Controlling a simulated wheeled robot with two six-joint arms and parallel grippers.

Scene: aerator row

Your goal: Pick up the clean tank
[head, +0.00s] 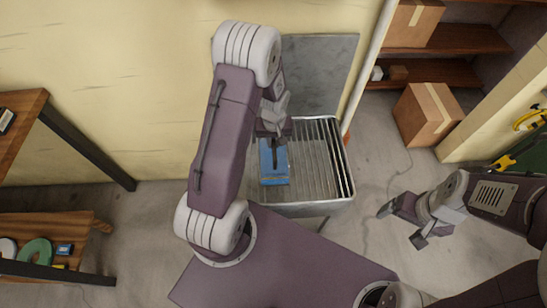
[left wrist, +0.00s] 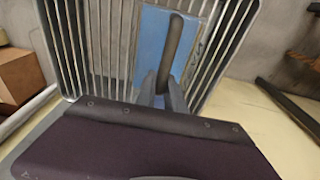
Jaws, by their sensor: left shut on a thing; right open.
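A blue tank (head: 273,168) sits at the left end of a metal slatted rack against the wall. In the left wrist view the tank (left wrist: 150,45) has a dark bar-shaped handle (left wrist: 175,48) along its top. My left gripper (head: 276,152) reaches down over the tank and is shut on its handle; its fingers (left wrist: 164,92) flank the near end of the handle. The head view does not clearly show whether the tank touches the rack floor. My right gripper (head: 402,226) is open and empty, above the floor to the right of the rack.
The slatted metal rack (head: 349,178) has free room right of the tank. A grey panel (head: 322,70) stands on the wall behind it. A cardboard box (head: 428,113) is on the floor at right, by wooden shelves (head: 455,40). A wooden bench (head: 45,228) stands at left.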

